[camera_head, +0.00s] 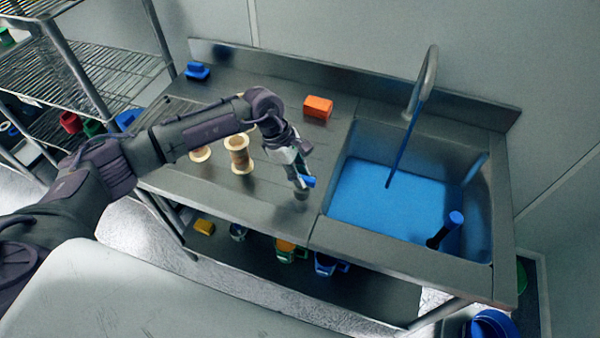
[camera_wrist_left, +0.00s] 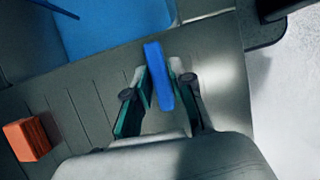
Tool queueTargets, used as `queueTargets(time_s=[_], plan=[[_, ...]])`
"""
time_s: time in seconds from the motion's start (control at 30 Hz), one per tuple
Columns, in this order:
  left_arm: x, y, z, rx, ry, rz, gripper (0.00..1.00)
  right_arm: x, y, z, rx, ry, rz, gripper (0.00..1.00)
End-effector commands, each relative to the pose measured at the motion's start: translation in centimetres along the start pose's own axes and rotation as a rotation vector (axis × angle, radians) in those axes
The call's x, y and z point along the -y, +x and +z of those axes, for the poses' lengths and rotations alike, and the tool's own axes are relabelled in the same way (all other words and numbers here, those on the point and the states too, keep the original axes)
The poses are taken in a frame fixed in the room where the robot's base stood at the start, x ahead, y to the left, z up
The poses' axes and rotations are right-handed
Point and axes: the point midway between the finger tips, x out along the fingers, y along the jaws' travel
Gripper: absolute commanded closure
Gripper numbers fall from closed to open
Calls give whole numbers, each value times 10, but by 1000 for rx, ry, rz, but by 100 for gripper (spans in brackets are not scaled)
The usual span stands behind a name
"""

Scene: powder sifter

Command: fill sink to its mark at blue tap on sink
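The steel sink (camera_head: 478,190) is at the right of the counter and holds blue liquid (camera_head: 385,195). A blue stream (camera_head: 402,150) falls from the curved spout (camera_head: 424,80) into it. A dark upright post with a blue top (camera_head: 454,219) stands in the sink's right front part; no fill mark can be made out. My left gripper (camera_head: 301,178) is low over the counter beside the sink's left edge. Its fingers (camera_wrist_left: 158,80) are on either side of a blue bar-shaped handle (camera_wrist_left: 157,72); whether they press on it is unclear. My right gripper is out of view.
An orange block (camera_head: 318,106) lies behind my left gripper; two wooden spools (camera_head: 239,155) stand to its left. A blue object (camera_head: 197,71) lies at the back left. Mugs (camera_head: 326,264) stand on the lower shelf, and a wire rack (camera_head: 95,75) is at far left.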

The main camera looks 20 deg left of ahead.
Motion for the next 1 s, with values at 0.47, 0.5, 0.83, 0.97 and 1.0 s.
queueTargets(time_s=[0.47, 0.5, 0.83, 0.97, 1.0], plan=[[0, 4, -2, 0, -88, 40, 100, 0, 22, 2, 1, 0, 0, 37], [0, 3, -2, 0, -107, 48, 100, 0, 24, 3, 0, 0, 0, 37], [0, -1, 0, 0, -147, 62, 100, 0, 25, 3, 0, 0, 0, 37], [0, -1, 0, 0, -146, 61, 71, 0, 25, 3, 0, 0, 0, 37], [0, -1, 0, 0, -146, 61, 64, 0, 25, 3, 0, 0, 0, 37]])
